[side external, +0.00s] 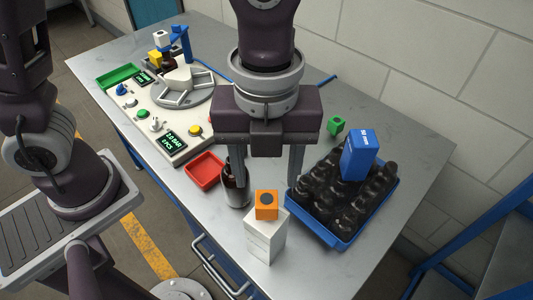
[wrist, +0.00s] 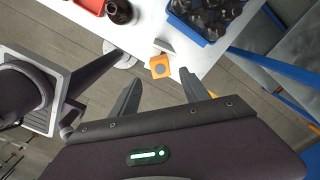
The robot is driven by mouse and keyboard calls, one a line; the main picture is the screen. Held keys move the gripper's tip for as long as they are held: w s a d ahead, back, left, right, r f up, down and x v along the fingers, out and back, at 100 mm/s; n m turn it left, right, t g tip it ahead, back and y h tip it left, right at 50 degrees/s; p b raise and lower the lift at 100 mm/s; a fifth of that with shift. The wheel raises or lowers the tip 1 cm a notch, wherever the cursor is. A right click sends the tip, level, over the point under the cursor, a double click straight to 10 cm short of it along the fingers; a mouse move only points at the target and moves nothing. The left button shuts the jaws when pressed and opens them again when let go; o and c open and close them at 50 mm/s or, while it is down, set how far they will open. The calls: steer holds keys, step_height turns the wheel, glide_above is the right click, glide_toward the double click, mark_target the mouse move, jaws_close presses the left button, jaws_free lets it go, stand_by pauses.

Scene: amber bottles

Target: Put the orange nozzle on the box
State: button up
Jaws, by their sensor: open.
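The orange nozzle (side external: 266,206) sits on top of the white box (side external: 264,240), near the table's front edge. It is a small orange block with a dark round opening facing up. In the wrist view the nozzle (wrist: 160,66) shows just beyond the fingertips, with part of the box (wrist: 166,46) beside it. My gripper (side external: 267,184) is open, its fingers pointing down, and looks to be above the nozzle. The wrist view shows the fingers of my gripper (wrist: 163,82) spread apart with nothing between them.
A dark amber bottle (side external: 236,188) stands left of the box. A blue crate (side external: 333,241) of dark bottles, with a blue carton (side external: 358,154) on top, is at right. A red tray (side external: 204,170), green nozzle (side external: 336,125) and control panel (side external: 160,122) lie farther back.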

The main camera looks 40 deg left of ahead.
mark_target(266, 198)
step_height(266, 198, up, 4)
steer(key=shift+a+r, duration=0.1)
steer(key=shift+r, duration=0.1)
steer(key=s+a+r+n+t, duration=0.1)
steer(key=s+a+n+t, duration=0.1)
steer(key=a+n, duration=0.8)
steer(key=s+a+r+n+t, duration=0.2)
steer(key=a+n, duration=0.8)
steer(key=n, duration=0.7)
steer(key=shift+s+t, duration=0.8)
steer(key=shift+s, duration=0.4)
